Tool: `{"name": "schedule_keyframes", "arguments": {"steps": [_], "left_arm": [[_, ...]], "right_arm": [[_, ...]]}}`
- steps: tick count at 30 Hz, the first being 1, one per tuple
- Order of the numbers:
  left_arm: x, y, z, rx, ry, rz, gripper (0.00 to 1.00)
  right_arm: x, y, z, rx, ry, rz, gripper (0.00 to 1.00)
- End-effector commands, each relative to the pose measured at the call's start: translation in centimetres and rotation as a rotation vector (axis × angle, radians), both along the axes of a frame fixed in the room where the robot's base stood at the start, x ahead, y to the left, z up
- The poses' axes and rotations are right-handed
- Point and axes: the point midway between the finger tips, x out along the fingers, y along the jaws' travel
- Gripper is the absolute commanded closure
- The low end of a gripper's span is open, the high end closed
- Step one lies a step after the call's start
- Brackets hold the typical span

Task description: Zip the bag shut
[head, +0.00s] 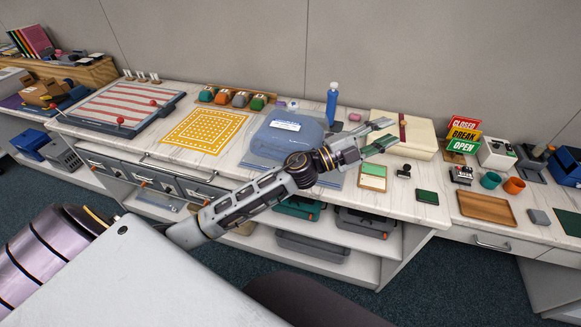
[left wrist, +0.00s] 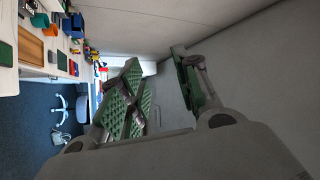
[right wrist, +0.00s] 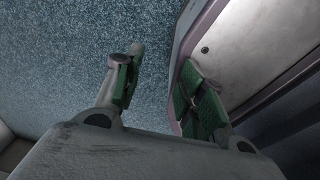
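The blue-grey bag (head: 282,134) lies flat on the white counter with a pale label on its upper face. My left forearm and wrist hide its front right part, and I cannot make out its zipper or pull. My left gripper (head: 384,136) is to the right of the bag, in front of the cream box. Its fingers are apart and empty, and they also show spread in the left wrist view (left wrist: 160,82). My right gripper is outside the head view. In the right wrist view (right wrist: 162,68) its fingers are apart with nothing between them, above the blue carpet.
A blue bottle (head: 332,103) stands behind the bag. A cream box (head: 418,133) with a red band, a green-and-tan card (head: 373,177) and a black stamp (head: 404,171) are at the right. A yellow patterned mat (head: 205,131) lies left of the bag.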

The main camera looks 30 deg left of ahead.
Motion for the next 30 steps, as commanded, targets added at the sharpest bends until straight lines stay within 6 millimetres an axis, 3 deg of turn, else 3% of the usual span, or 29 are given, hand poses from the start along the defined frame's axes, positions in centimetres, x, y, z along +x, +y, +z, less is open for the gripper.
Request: {"name": "schedule_keyframes", "arguments": {"steps": [7, 15, 23, 30], "left_arm": [[-1.9, -3.1, 0.3, 0.205, -0.124, -0.201, 0.68], [-3.8, -4.5, -2.0, 0.464, -0.192, -0.401, 0.68], [-4.8, -3.2, -5.5, 0.741, -0.193, -0.563, 0.68], [-4.8, 0.5, -9.0, 1.013, -0.130, -0.675, 0.68]], "right_arm": [[-0.7, 1.1, -0.1, 0.012, 0.008, -0.003, 0.60], [0.3, 0.5, 0.0, 0.005, -0.003, -0.001, 0.60], [1.5, -0.6, 0.1, -0.006, -0.016, 0.002, 0.60], [1.1, -0.7, 0.1, -0.008, -0.012, 0.003, 0.60]]}}
